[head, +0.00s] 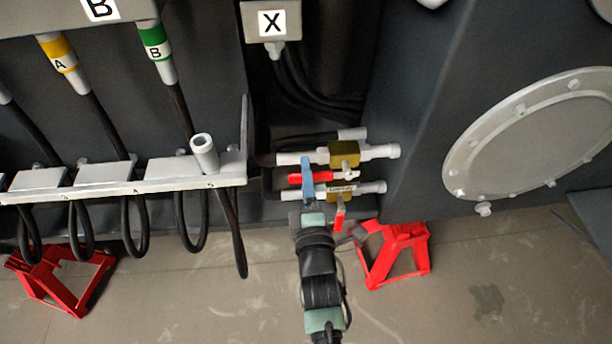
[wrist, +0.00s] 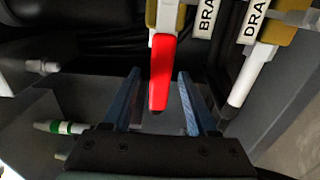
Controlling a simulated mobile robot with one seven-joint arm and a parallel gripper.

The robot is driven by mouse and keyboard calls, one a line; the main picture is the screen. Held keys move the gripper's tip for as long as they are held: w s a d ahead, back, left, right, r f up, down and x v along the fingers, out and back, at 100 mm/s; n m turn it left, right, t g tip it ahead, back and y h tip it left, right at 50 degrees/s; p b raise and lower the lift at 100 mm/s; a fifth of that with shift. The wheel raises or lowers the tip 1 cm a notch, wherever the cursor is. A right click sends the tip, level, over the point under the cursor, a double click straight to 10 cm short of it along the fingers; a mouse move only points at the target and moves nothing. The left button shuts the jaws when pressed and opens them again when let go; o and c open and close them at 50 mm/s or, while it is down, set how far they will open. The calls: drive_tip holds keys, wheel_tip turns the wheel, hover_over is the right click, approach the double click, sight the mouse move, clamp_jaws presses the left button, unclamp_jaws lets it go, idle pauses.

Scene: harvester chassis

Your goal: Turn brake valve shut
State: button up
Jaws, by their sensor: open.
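The brake valve has a brass body (head: 344,153) on the upper pipe in the head view and a red lever (head: 296,179) lying across to the left. In the wrist view the red lever (wrist: 160,75) hangs from the brass body (wrist: 165,14), beside a label partly reading "BRA". My gripper (head: 307,178) is open, with its blue fingers (wrist: 159,88) on either side of the lever. A gap shows on both sides, wider on the left. In the head view the fingers cover part of the lever.
A second brass valve (head: 336,197) sits just below, its red lever (head: 339,218) pointing down; its label (wrist: 257,22) partly reads "DRA". A grey bracket (head: 130,185) with hanging hoses is left. Red stands (head: 395,255) are on the floor. A round cover (head: 530,135) is right.

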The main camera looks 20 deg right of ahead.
drive_tip(key=shift+w, duration=0.1)
clamp_jaws()
idle(0.3)
idle(1.1)
